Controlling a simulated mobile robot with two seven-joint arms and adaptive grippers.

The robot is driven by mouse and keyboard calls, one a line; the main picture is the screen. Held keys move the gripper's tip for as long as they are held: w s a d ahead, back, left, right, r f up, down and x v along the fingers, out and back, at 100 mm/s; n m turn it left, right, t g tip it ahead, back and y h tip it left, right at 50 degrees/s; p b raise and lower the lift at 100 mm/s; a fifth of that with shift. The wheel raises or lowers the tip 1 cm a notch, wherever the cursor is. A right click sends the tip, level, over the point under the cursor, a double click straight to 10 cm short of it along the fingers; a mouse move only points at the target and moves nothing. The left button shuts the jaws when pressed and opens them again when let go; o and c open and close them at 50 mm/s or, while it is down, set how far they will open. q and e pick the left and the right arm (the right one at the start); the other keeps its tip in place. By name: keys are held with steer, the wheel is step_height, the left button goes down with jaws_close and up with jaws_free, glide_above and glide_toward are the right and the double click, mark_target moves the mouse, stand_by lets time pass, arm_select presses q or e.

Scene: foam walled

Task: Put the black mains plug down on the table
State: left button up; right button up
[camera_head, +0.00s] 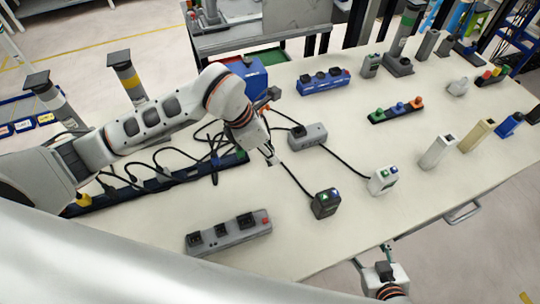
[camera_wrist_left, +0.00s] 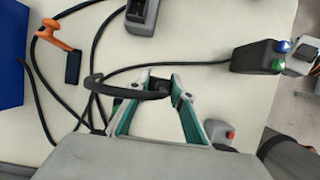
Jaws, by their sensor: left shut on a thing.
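The black mains plug (camera_wrist_left: 160,86) is between the fingertips of my left gripper (camera_wrist_left: 162,80) in the wrist view. That gripper is shut on it, and a black cable curves away to the left. In the head view my left gripper (camera_head: 272,158) is over the left-middle part of the cream table (camera_head: 300,250), and the plug is too small there to make out. I cannot tell whether the plug touches the table top. My right gripper (camera_head: 373,256) is beyond the table's front edge, its fingers apart and empty.
A black box with lit buttons (camera_head: 325,203), a grey socket box (camera_head: 308,137) and a grey socket strip (camera_head: 228,232) surround my left gripper. Loose black cables tangle to its left, near a blue box (camera_head: 248,75). Bare table lies between the strip and black box.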

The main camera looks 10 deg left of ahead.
arm_select(q)
steer(key=shift+f, duration=1.35)
steer(key=shift+f, duration=0.1)
steer(key=o, duration=1.1)
steer(key=shift+a+r, duration=0.1)
steer(key=shift+r, duration=0.25)
steer(key=v, duration=1.1)
steer(key=shift+r+b, duration=0.25)
steer(key=shift+b, duration=0.2)
steer(key=shift+s, duration=0.1)
